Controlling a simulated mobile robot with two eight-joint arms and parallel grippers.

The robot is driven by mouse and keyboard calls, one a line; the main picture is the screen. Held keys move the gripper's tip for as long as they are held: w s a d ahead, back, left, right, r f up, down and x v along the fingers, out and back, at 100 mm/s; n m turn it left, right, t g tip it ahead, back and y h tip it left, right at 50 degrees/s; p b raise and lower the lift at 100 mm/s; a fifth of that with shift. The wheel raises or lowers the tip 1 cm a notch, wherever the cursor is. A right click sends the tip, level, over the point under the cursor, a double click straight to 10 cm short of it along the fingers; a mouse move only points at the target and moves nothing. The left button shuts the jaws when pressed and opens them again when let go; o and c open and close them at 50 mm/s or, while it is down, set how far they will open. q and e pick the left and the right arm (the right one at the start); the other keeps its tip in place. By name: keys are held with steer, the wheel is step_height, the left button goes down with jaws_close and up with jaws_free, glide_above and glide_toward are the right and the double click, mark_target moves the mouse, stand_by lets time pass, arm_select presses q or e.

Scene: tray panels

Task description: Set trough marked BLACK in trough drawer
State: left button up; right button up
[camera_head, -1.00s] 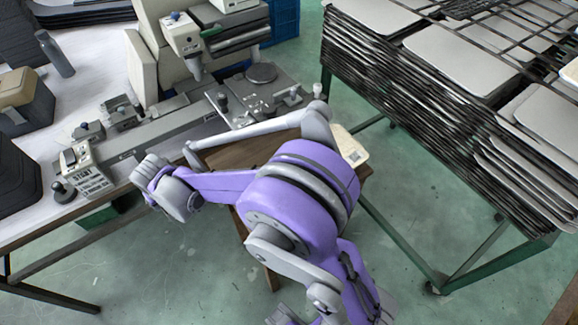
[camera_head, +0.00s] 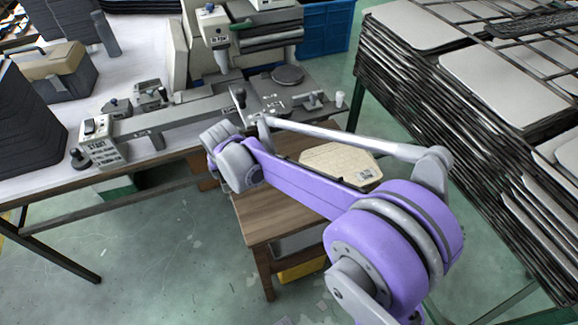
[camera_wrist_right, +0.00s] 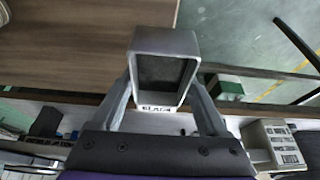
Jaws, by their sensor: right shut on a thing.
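The trough (camera_wrist_right: 182,42) is a small grey open-topped box with a dark inside. Dark lettering on its near end looks like BLACK. My right gripper (camera_wrist_right: 163,72) is shut on it, with one finger along each side, in the right wrist view. In the head view my purple right arm reaches from the lower right toward the long work table, and its jaws and the trough are hidden behind the wrist. I cannot pick out the trough drawer for sure in either view. My left gripper is in neither view.
A wooden stool (camera_head: 262,215) stands beside the work table (camera_head: 30,188), with a pale labelled plate (camera_head: 345,160) on it. A machine (camera_head: 215,45) and a START switch box (camera_head: 103,152) stand on the table. A tray rack (camera_head: 440,100) stands at right. Green floor is open at lower left.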

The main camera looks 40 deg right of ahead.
steer(key=s+d, duration=0.1)
steer(key=d, duration=0.3)
steer(key=s+d, duration=0.1)
steer(key=d, duration=0.4)
steer(key=s+d, duration=0.1)
steer(key=d, duration=0.4)
steer(key=shift+s, duration=0.2)
steer(key=shift+f, duration=1.75)
steer(key=shift+b, duration=0.3)
steer(key=shift+f, duration=0.15)
steer(key=o, duration=1.4)
steer(key=shift+c, duration=0.2)
steer(key=shift+o, duration=0.3)
